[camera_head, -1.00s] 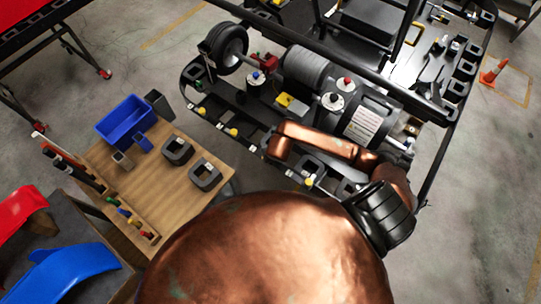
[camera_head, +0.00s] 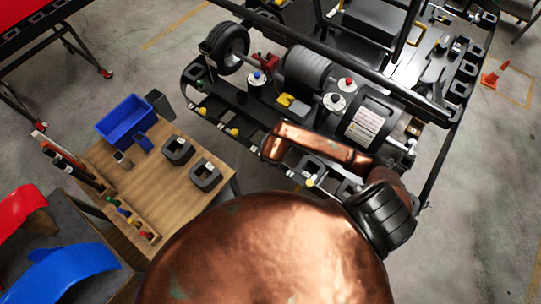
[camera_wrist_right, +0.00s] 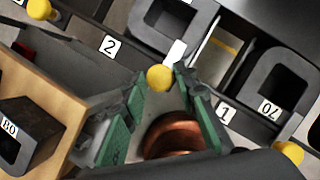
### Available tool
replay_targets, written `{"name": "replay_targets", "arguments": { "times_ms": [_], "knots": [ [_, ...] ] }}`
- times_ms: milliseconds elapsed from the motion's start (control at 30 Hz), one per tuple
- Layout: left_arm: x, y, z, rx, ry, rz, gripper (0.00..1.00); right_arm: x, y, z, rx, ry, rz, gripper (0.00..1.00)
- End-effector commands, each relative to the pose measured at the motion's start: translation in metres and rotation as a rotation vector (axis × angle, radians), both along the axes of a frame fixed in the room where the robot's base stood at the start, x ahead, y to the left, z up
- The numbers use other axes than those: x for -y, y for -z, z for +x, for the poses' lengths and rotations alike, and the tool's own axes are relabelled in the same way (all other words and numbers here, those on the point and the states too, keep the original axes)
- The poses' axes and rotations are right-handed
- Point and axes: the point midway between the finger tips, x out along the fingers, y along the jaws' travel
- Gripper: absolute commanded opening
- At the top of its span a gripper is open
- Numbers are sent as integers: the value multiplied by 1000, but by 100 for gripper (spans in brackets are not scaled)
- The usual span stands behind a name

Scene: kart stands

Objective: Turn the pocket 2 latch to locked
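In the right wrist view, a latch with a yellow knob (camera_wrist_right: 160,77) and a short white bar stands just right of the label "2" (camera_wrist_right: 113,46) on the dark kart rail. The bar points up and right, toward a dark block (camera_wrist_right: 175,20). My right gripper (camera_wrist_right: 158,82) is open, its green-padded fingers on either side of this knob. I cannot tell whether they touch it. In the head view my copper right arm crosses the front of the kart (camera_head: 215,115) and hides this gripper. My left gripper is not in view.
Other yellow knobs sit along the rail (camera_wrist_right: 40,9), one near label "1" (camera_wrist_right: 288,152). The wooden table (camera_head: 150,185), with a blue bin (camera_head: 123,122) and dark blocks, stands close left of the kart.

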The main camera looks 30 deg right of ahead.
Motion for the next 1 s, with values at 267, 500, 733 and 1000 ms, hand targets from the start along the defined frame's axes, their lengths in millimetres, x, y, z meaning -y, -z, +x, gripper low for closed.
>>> {"name": "replay_targets", "arguments": {
  "times_ms": [267, 500, 733, 1000],
  "knots": [
    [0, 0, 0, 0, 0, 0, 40, 0, 0, 0, -1, -1, 0, 41],
    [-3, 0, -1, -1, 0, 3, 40, -1, -4, -1, -1, -2, 1, 41],
    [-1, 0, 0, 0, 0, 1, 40, -7, -37, -13, 4, -4, 1, 41],
    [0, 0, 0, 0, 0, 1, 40, -15, -87, -33, 2, -4, -1, 41]
  ]
}}
